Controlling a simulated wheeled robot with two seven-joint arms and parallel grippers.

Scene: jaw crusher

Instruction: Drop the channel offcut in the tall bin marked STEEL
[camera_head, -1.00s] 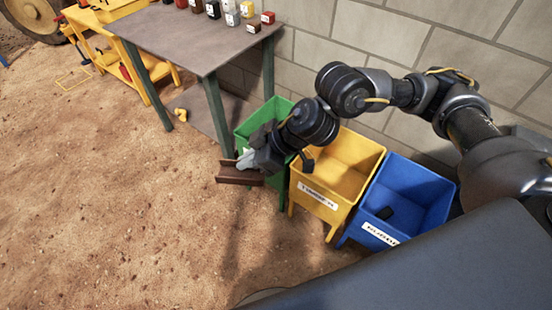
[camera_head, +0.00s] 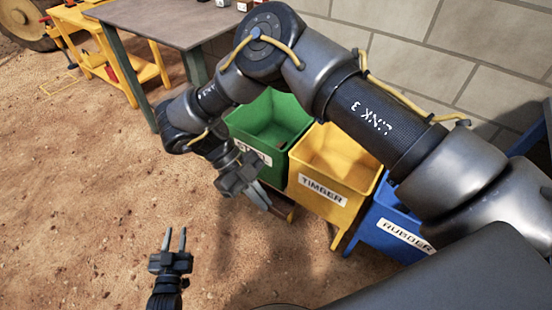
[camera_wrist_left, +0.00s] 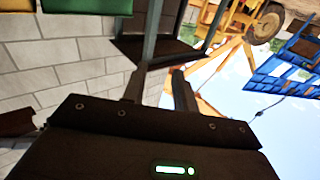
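The channel offcut (camera_head: 283,207) is a brown piece at the fingertips of my right gripper (camera_head: 263,200), largely hidden behind the fingers. My right gripper points down and right and appears shut on it, in front of the green bin marked STEEL (camera_head: 250,153). The bin's open top is behind and above the gripper in the picture. A brown piece, seemingly the offcut, shows at the left edge of the left wrist view (camera_wrist_left: 15,122). My left gripper (camera_head: 175,240) is open and empty over the sand at lower left; its spread fingers show in the left wrist view (camera_wrist_left: 158,85).
The yellow TIMBER bin (camera_head: 322,190) and blue RUBBER bin (camera_head: 398,232) stand right of the green one, against the block wall (camera_head: 415,60). A grey-topped bench (camera_head: 165,20) stands behind left, beside a yellow stand (camera_head: 85,40). The sand at left is open.

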